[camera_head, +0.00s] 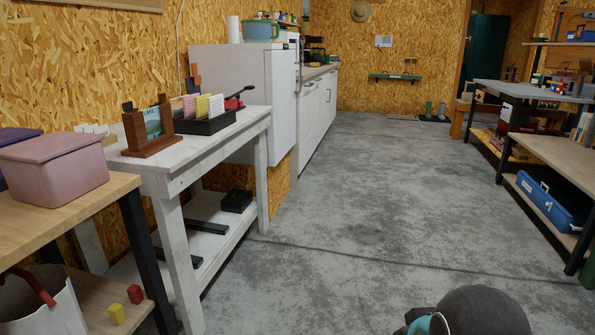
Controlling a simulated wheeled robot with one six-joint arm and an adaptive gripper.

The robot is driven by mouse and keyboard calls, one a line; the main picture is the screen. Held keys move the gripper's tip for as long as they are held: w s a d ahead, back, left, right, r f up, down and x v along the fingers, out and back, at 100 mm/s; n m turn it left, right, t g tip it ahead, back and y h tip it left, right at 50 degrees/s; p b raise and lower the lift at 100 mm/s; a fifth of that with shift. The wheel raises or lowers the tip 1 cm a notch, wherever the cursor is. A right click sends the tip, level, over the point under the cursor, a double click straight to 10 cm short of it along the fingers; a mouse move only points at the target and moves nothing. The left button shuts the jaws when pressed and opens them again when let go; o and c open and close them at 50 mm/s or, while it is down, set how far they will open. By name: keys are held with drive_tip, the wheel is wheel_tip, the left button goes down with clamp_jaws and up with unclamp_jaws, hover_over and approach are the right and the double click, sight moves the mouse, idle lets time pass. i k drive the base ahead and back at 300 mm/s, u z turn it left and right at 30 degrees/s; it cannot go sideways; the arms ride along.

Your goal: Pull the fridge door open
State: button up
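The white fridge (225,63) stands against the left wall, beyond the white workbench. Its side faces me, and its tall white door (283,105) shows at a steep slant on its right, facing the aisle. The door looks shut, but the slant makes this hard to be sure of. A small dark mark near the door's far edge may be a handle; it is too small to tell. The workbench hides the lower part of the fridge's side. A dark rounded part at the bottom edge looks like my own arm; my gripper's fingers do not show.
The white workbench (190,150) holds a book stand (150,128) and a black file tray (205,123). A wooden table with a pink box (55,175) is nearer left. White cabinets (316,105) continue past the fridge. Shelves line the right side. The concrete aisle (385,185) is clear.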

sight(280, 69)
drive_tip(key=z, duration=0.05)
drive_tip(key=i, duration=1.9)
drive_tip(key=z, duration=0.15)
drive_tip(key=i, duration=3.1)
drive_tip(key=z, duration=0.15)
